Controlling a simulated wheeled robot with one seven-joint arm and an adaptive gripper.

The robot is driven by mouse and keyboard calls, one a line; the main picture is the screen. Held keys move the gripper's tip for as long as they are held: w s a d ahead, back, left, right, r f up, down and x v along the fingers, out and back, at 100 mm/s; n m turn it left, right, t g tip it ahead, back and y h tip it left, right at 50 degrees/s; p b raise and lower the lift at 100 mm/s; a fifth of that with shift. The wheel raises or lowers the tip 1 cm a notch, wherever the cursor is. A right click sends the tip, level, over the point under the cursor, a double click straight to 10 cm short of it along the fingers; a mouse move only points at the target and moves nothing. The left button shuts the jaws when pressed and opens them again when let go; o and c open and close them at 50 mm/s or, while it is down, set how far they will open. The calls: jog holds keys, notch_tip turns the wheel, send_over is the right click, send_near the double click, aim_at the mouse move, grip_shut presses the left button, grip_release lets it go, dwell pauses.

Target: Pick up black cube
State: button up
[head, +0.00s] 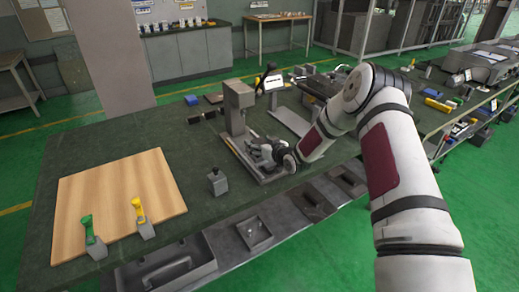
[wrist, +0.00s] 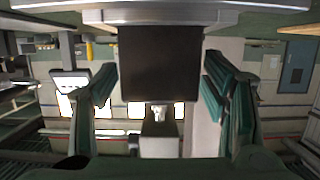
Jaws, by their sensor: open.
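In the wrist view, which looks upside down, a black cube (wrist: 160,62) sits on a grey metal plate (wrist: 240,15). My gripper (wrist: 158,92) is open, with one green-grey finger on each side of the cube. Gaps show between the fingers and the cube, and I cannot see any contact. In the head view my gripper (head: 258,151) is low over the metal base of a grey upright stand (head: 238,105), at the middle of the dark bench. I cannot make out the cube there; the gripper seems to hide it.
A wooden board (head: 120,200) lies on the left of the bench (head: 90,150), with green-handled (head: 88,230) and yellow-handled (head: 139,211) tools at its front edge.

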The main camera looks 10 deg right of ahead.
jog(key=c, duration=1.4)
jog(key=shift+r, duration=0.1)
grip_shut()
